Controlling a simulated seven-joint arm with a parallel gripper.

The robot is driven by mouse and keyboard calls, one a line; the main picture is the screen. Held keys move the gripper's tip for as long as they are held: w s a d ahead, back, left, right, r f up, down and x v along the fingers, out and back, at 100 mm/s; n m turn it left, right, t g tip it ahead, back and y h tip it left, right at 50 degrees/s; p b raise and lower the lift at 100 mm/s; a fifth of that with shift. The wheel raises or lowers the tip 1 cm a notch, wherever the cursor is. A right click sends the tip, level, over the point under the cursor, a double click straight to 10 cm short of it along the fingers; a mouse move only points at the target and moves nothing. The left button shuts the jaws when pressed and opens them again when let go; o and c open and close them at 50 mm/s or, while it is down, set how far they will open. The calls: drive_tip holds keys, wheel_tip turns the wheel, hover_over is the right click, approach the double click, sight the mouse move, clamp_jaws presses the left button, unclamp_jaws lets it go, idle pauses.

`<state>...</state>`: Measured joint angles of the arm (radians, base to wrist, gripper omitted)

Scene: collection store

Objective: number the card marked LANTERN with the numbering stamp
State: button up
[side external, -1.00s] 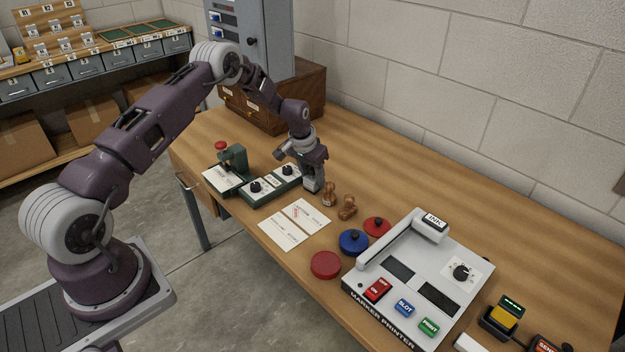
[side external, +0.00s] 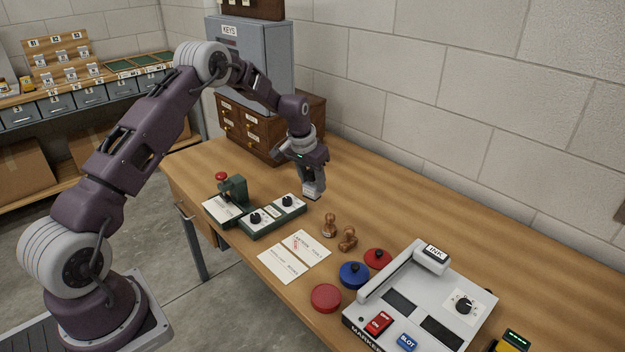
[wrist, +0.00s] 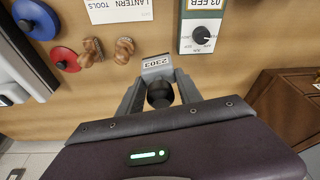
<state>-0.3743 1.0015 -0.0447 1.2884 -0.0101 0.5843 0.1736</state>
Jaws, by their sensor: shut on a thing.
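The card marked LANTERN TOOLS (wrist: 120,9) lies on the table, partly cut off at the top of the wrist view. In the side view it appears to be the farther of two cards (side external: 309,247), with a red mark on it. My gripper (wrist: 160,97) is shut on the numbering stamp, around its round black handle. The stamp's grey block reads 2303 (wrist: 157,66). In the side view my gripper (side external: 313,181) holds the stamp (side external: 312,195) above the table, behind the cards and to the right of the green dial unit.
Two wooden hand stamps (side external: 329,226) (side external: 347,239) stand right of the cards. Blue (side external: 354,275) and red (side external: 377,258) pads and the marker printer (side external: 410,295) are farther right. The green dial unit (side external: 272,219) is left, with wooden drawers (side external: 248,130) behind.

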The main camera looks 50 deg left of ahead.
drive_tip(key=s+d+f+m, duration=0.2)
drive_tip(key=s+d, duration=0.8)
drive_tip(key=s, duration=0.1)
drive_tip(key=shift+s+d+h, duration=0.2)
drive_tip(key=shift+d+h, duration=0.1)
hover_over(315, 255)
drive_tip(key=s, duration=0.2)
drive_tip(key=shift+s+x, duration=0.2)
drive_tip(key=shift+x, duration=0.85)
drive_tip(key=shift+s+x, duration=0.2)
drive_tip(key=shift+x, duration=0.85)
drive_tip(key=shift+s+x, duration=0.2)
drive_tip(key=shift+x, duration=0.85)
drive_tip(key=shift+f, duration=0.7)
drive_tip(key=shift+r, duration=0.1)
wheel_tip(315, 255, up, 7)
